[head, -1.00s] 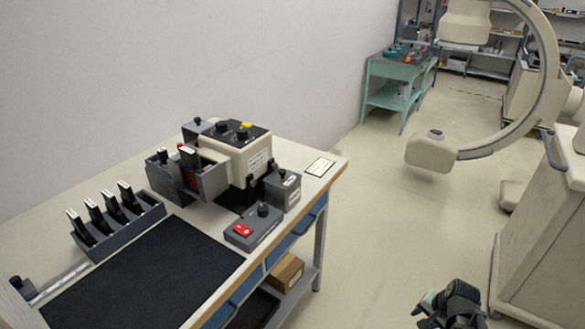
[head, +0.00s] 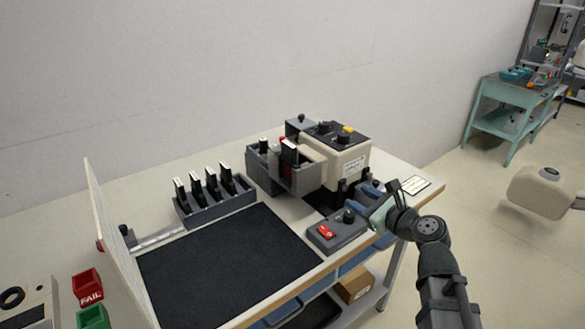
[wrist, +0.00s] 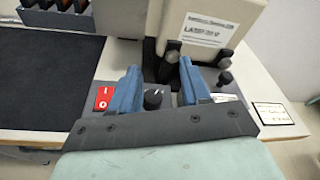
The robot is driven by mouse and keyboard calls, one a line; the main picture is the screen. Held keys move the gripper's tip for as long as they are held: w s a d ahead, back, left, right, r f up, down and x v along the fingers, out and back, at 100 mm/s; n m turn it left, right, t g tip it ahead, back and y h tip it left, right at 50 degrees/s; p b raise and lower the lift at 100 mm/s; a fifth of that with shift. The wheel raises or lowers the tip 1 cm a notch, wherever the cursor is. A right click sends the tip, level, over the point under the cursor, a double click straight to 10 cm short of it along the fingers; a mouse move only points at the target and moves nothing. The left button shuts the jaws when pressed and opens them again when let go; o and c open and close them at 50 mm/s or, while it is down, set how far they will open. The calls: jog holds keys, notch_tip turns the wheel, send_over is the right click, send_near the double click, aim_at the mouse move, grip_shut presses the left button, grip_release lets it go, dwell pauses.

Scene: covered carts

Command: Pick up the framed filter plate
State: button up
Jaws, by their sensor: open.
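Several dark upright plates with pale top edges (head: 211,183) stand in a grey slotted rack (head: 222,208) on the bench. More plate-like pieces with black tops (head: 289,152) stand in a grey holder (head: 262,176) beside a beige machine. I cannot tell which piece is the framed filter plate. My gripper (head: 368,199) is at the bench's right front edge, right of the rack and holder. In the wrist view, its blue fingers (wrist: 160,75) are apart with no plate between them, over a control box with a dark knob (wrist: 153,98).
The beige machine (head: 345,165) stands behind my gripper. The control box with a red switch (head: 326,232) is close to its left. A black mat (head: 225,265) lies clear in front of the rack. A pale upright panel (head: 112,235) and red FAIL bin (head: 88,284) are at left.

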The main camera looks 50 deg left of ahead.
aim_at(295, 150)
jog(key=s+a+r+m+g+y, duration=0.2)
jog(key=s+a+r+m+y, duration=0.1)
jog(key=s+a+r, duration=0.45)
jog(key=shift+s+a+r, duration=0.15)
jog(key=shift+a+r, duration=0.15)
jog(key=shift+a, duration=1.7)
jog(key=shift+s+a+r, duration=0.1)
jog(key=shift+a+r, duration=0.2)
jog(key=shift+a, duration=1.75)
jog(key=shift+s+a+r, duration=0.15)
jog(key=shift+a+r, duration=0.15)
jog(key=shift+a, duration=1.7)
grip_shut()
